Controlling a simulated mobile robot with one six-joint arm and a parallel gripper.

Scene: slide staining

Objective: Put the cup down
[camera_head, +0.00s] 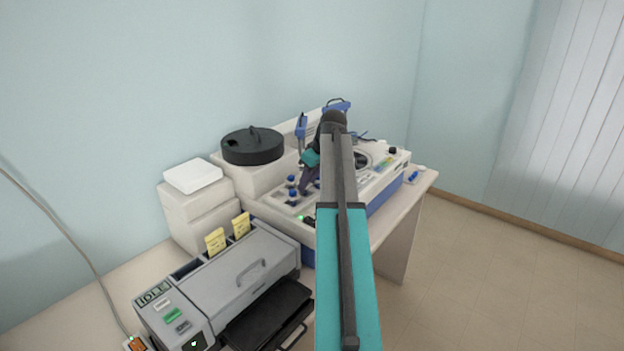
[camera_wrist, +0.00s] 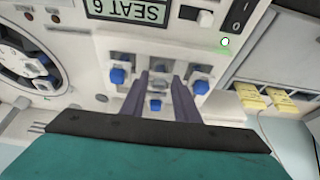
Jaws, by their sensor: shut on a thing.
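My gripper (camera_wrist: 160,82) points down at the white staining machine (camera_wrist: 85,40), its two dark purple fingers on either side of a small white, blue-centred cup (camera_wrist: 155,105). The gripper is shut on this cup. In the camera_head view my gripper (camera_head: 306,186) is over the near left part of the machine (camera_head: 382,190), among small blue-topped pieces. The cup itself cannot be made out there. In the wrist view a blue-topped piece (camera_wrist: 117,76) is left of the fingers and another (camera_wrist: 200,87) is right of them. Whether the cup touches the machine cannot be told.
A "SEAT 6" display (camera_wrist: 128,11) and a green light (camera_wrist: 225,42) are close by. A black round lidded unit (camera_head: 253,147) stands behind left. A grey device (camera_head: 235,275) with yellow tabs (camera_head: 215,241) is in front left. Bare floor lies at right.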

